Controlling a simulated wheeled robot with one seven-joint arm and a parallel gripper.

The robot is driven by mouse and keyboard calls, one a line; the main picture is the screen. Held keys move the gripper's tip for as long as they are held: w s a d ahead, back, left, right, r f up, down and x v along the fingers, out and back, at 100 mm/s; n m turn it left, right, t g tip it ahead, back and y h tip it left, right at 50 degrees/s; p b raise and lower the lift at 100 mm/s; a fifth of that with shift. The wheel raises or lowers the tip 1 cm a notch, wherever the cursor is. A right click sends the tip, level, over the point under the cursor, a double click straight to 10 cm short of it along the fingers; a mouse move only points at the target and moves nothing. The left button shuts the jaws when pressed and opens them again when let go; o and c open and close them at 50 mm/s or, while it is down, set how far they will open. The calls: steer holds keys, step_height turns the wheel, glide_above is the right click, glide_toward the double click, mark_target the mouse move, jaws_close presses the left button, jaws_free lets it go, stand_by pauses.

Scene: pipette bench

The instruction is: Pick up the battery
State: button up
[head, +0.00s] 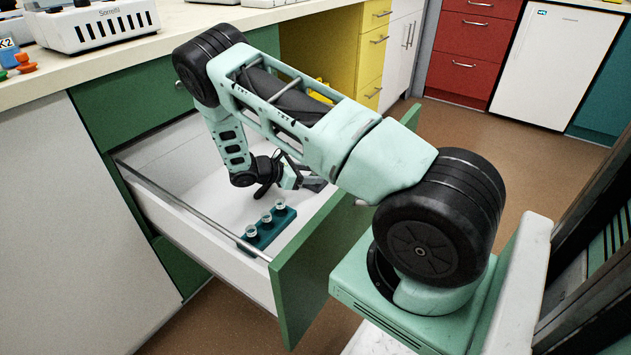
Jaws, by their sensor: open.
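My gripper (306,182) is inside the pulled-out white drawer (205,208), low over its floor towards the green front panel. Its jaws are open, small in view and partly covered by my own arm. I cannot make out a battery. The arm hides part of the drawer's inside, including the area around and behind the gripper.
A teal rack (262,238) with three small clear-topped vials stands in the drawer's near corner, close to the gripper. The drawer's green front (305,270) and side walls surround the gripper. The counter (150,50) above holds a white lab device (92,24).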

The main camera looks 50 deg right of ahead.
steer(key=shift+d, duration=0.1)
jaws_close()
step_height(320, 180, up, 10)
steer(key=p, duration=0.3)
stand_by(0.3)
